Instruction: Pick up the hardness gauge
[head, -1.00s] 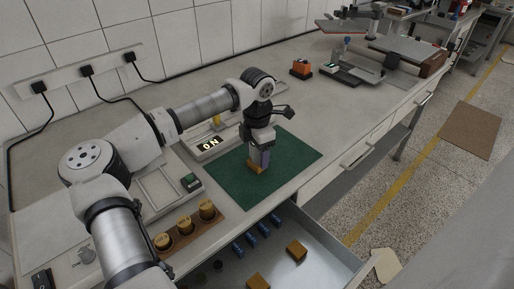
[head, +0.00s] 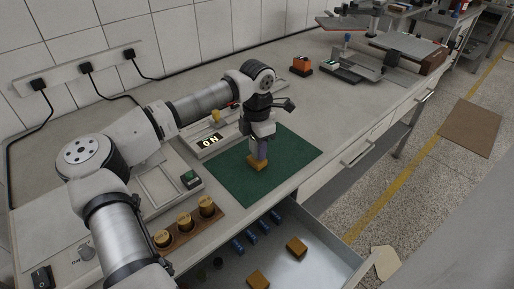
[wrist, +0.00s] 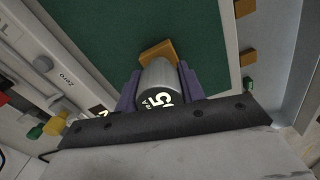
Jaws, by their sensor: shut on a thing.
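In the head view my gripper (head: 260,147) points down over the green mat (head: 292,151), hiding most of the gauge. An orange-brown block (head: 257,163) shows just below the fingers; it also shows beyond the gauge in the wrist view (wrist: 157,51). I cannot tell whether the block touches the gauge or the mat.
An open drawer (head: 322,262) in front holds brown blocks (head: 296,247) and small blue items (head: 251,239). A wooden rack (head: 183,235) with brass weights stands at the bench's front left. A lit display unit (head: 209,141) sits behind the mat. The mat's right side is clear.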

